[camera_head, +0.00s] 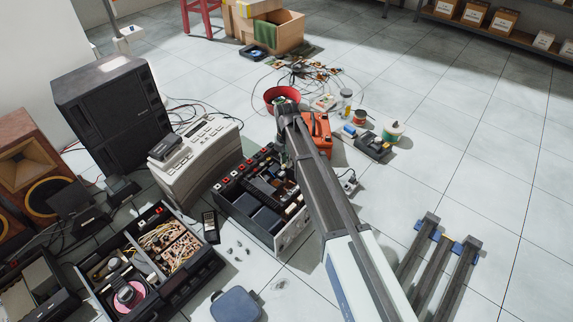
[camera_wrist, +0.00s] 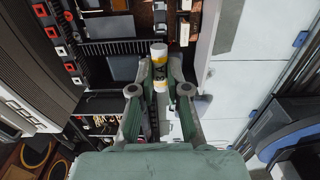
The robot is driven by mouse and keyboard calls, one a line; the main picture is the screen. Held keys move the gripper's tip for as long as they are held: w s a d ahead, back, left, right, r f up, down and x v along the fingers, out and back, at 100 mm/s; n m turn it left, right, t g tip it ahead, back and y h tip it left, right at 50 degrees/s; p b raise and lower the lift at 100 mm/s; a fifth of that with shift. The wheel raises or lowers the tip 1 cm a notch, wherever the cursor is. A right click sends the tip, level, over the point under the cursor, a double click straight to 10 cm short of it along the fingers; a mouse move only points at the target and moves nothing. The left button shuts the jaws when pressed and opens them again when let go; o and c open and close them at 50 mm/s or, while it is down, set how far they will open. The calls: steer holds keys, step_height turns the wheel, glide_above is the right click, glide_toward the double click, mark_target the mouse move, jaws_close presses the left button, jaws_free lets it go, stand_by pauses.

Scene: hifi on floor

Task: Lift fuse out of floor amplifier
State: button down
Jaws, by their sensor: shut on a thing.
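The fuse (camera_wrist: 159,55) is a small white cylinder with yellow bands in the wrist view. My gripper (camera_wrist: 160,73) is shut on it, one green-grey finger on each side. The floor amplifier (camera_head: 262,218) is an open black chassis near the middle of the head view. In the wrist view its dark interior (camera_wrist: 124,68) lies behind the fuse, with fins, boards and red and white terminals along the left. How far the fuse stands above its seat cannot be told. In the head view my arm covers the amplifier's right part and hides the fuse.
A second open chassis (camera_head: 205,261) stands front left, and a pale device (camera_head: 205,165) stands behind the amplifier. An orange case (camera_head: 318,130) and a red bowl (camera_head: 279,97) lie beyond. A blue pouch (camera_head: 237,305) lies in front. Tiled floor at right is largely clear.

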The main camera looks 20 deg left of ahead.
steer(key=shift+r+p, duration=1.9)
steer(key=shift+r, duration=0.55)
